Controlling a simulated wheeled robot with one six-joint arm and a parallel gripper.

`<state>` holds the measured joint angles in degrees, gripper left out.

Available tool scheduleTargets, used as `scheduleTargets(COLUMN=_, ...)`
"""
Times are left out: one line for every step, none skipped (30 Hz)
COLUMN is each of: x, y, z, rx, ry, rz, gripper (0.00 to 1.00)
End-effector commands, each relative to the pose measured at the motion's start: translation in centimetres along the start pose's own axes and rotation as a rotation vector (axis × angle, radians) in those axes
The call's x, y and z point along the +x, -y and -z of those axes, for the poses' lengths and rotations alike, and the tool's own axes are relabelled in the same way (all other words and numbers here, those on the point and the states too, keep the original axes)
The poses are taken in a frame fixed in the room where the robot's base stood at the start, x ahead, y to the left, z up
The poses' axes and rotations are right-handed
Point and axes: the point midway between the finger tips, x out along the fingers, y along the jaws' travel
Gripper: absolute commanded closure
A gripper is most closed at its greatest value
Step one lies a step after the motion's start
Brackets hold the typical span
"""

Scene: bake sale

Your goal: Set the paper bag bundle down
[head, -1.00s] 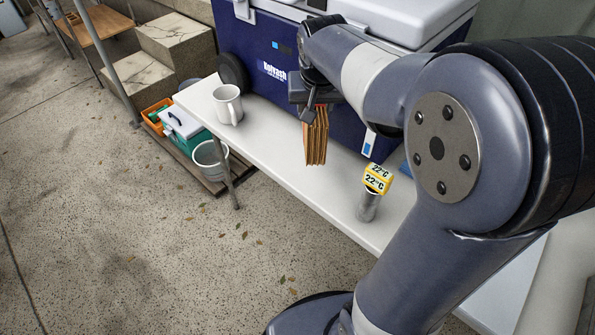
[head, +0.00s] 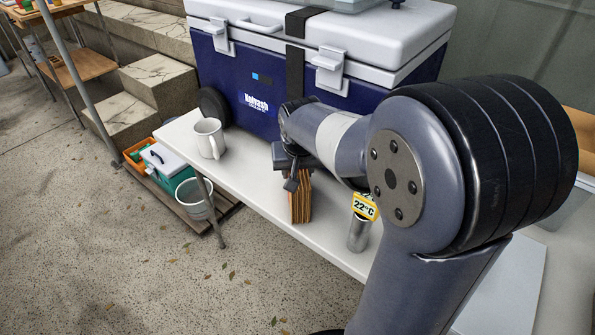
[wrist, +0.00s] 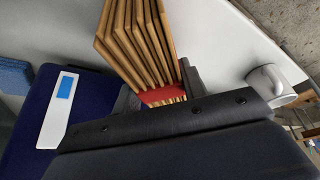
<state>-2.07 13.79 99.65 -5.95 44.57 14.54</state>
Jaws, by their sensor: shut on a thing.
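The paper bag bundle (head: 300,204) is a stack of brown folded bags. A red band (wrist: 163,95) around it shows in the wrist view. My gripper (head: 291,173) is shut on the bundle's upper end, and one finger shows on each side of the red band in the wrist view. The bundle hangs upright at the white table (head: 250,180), between the mug and the metal cylinder. Its lower end is at or just above the tabletop; I cannot tell whether it touches.
A white mug (head: 209,138) stands left of the bundle. A metal cylinder (head: 358,236) with a yellow 22°C display (head: 364,207) stands close on the right. A large blue and white cooler (head: 240,80) is behind. The table's front edge is near the bundle.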

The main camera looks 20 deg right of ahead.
Motion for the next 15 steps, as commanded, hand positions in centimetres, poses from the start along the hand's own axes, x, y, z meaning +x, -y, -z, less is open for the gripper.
scheduleTargets(x=-0.08, y=0.00, z=0.05, rx=0.000, ry=-0.001, rz=0.000, gripper=0.99)
scheduleTargets(x=-0.08, y=0.00, z=0.05, rx=0.000, ry=-0.001, rz=0.000, gripper=0.99)
scheduleTargets(x=-0.08, y=0.00, z=0.06, rx=0.000, ry=-0.001, rz=0.000, gripper=0.99)
scheduleTargets(x=-0.06, y=0.00, z=0.04, rx=0.000, ry=-0.001, rz=0.000, gripper=0.99)
scheduleTargets(x=0.02, y=0.00, z=0.01, rx=0.000, ry=-0.001, rz=0.000, gripper=0.99)
scheduleTargets(x=0.16, y=0.00, z=-0.05, rx=0.000, ry=0.000, rz=0.000, gripper=0.99)
scheduleTargets(x=0.27, y=0.00, z=-0.10, rx=0.000, ry=0.000, rz=0.000, gripper=0.99)
scheduleTargets(x=0.29, y=0.00, z=-0.13, rx=0.000, ry=0.000, rz=0.000, gripper=0.59)
scheduleTargets(x=0.21, y=0.00, z=-0.09, rx=0.000, ry=0.000, rz=0.000, gripper=0.55)
scheduleTargets(x=0.20, y=0.00, z=-0.09, rx=0.000, ry=0.000, rz=0.000, gripper=0.53)
scheduleTargets(x=0.20, y=0.00, z=-0.09, rx=0.000, ry=0.000, rz=0.000, gripper=0.51)
scheduleTargets(x=0.20, y=0.00, z=-0.09, rx=0.000, ry=0.001, rz=0.000, gripper=0.47)
scheduleTargets(x=0.20, y=-0.01, z=-0.09, rx=0.000, ry=0.000, rz=0.000, gripper=0.45)
scheduleTargets(x=0.20, y=-0.01, z=-0.09, rx=0.000, ry=0.000, rz=0.000, gripper=0.42)
scheduleTargets(x=0.20, y=-0.01, z=-0.09, rx=0.000, ry=0.001, rz=0.000, gripper=0.39)
